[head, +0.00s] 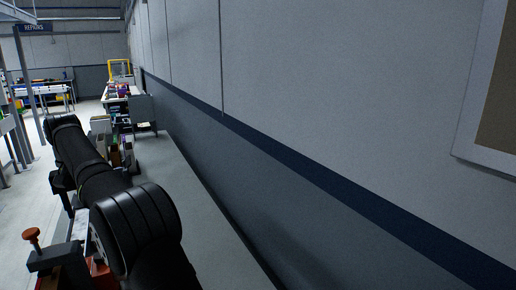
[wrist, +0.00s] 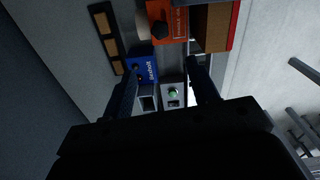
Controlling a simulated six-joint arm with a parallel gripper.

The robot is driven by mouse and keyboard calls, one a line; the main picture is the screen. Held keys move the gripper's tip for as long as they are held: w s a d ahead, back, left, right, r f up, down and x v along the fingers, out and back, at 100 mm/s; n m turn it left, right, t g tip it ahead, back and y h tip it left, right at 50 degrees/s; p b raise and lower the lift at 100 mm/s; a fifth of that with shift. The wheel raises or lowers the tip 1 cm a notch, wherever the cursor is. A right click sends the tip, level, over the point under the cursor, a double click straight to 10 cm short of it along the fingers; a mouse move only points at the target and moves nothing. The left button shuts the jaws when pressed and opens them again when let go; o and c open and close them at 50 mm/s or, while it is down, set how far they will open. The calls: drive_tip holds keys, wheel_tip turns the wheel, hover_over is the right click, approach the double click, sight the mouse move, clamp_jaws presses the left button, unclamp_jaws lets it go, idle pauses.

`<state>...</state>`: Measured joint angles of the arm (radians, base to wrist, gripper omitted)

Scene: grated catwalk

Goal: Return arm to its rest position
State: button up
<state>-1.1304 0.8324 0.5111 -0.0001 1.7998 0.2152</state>
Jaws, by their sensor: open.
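My gripper (wrist: 165,72) shows in the wrist view with its two dark fingers spread apart. No object is held between them. Beyond and between the fingers are a blue box with white lettering (wrist: 143,66) and a small pale box with a green button (wrist: 173,93). I cannot tell how far they are from the fingertips. In the head view my black arm stretches over the left side of the grey bench (head: 185,175). My fingers cannot be made out there.
An orange box (wrist: 166,22), a red-edged brown bin (wrist: 213,28) and a dark rack with tan blocks (wrist: 107,30) lie beyond. A grey wall (head: 300,110) runs along the right. The bench beside the wall looks bare.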

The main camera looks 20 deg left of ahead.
wheel_tip(320, 180, down, 16)
drive_tip(key=shift+f, duration=0.1)
drive_tip(key=shift+n, duration=0.4)
drive_tip(key=n, duration=0.3)
drive_tip(key=shift+r+n, duration=0.25)
drive_tip(key=shift+n, duration=0.15)
drive_tip(key=s+r+g+y, duration=0.1)
drive_tip(key=s+r+g, duration=0.1)
drive_tip(key=r, duration=1.5)
drive_tip(key=shift+s+r+g, duration=0.15)
drive_tip(key=shift+s+g, duration=0.25)
drive_tip(key=shift+s, duration=0.5)
